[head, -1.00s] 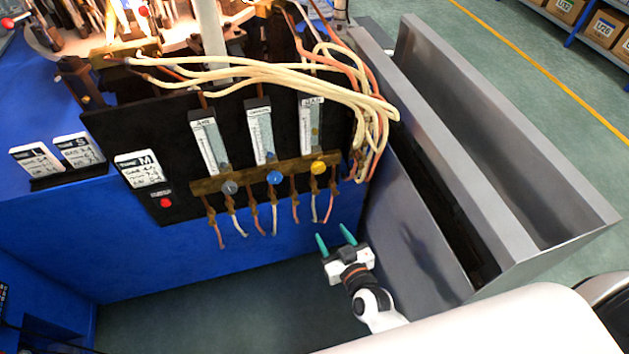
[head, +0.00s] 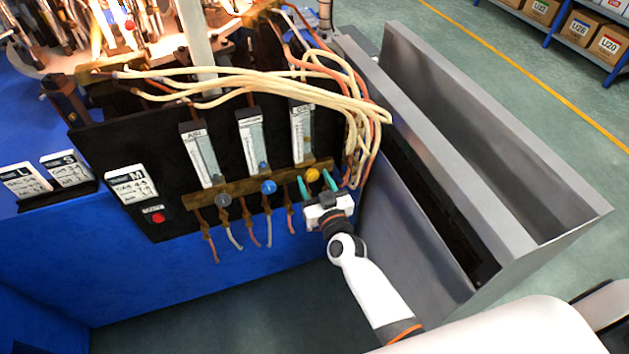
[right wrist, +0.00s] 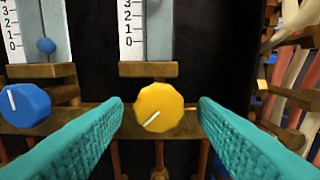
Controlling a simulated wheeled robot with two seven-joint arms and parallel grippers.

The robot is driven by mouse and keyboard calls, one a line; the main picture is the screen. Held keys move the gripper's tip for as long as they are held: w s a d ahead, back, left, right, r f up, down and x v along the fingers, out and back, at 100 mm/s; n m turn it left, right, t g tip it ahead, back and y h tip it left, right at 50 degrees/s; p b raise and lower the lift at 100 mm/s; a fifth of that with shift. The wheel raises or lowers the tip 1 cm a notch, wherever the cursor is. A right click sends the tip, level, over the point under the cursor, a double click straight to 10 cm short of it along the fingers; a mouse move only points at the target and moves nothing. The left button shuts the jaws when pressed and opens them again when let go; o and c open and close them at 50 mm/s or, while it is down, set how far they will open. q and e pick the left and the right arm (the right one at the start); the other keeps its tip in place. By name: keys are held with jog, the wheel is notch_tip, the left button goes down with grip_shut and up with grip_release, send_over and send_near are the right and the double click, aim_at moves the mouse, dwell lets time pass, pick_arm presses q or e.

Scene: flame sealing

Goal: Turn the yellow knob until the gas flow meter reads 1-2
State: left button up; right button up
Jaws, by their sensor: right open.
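The yellow knob (head: 312,174) is the rightmost of three knobs on the brown bar of the black panel. It also shows in the right wrist view (right wrist: 158,107), with a pale pointer line slanting to lower left. My right gripper (head: 313,180) is open, with its teal fingers on either side of the yellow knob and gaps between them and it in the wrist view. The gas flow meter (head: 301,135) stands above the knob. In the wrist view its lower scale (right wrist: 132,30) shows 0 to 3; I cannot read its float level there. My left gripper is out of view.
A blue knob (head: 268,187) and a grey knob (head: 223,200) sit to the left on the same bar. Pale and orange hoses (head: 330,82) loop above and right of the panel. A grey metal bin (head: 400,220) stands close on the right.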

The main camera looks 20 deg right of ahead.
jog(key=shift+w, duration=0.35)
jog(key=c, duration=1)
jog(key=shift+o, duration=0.2)
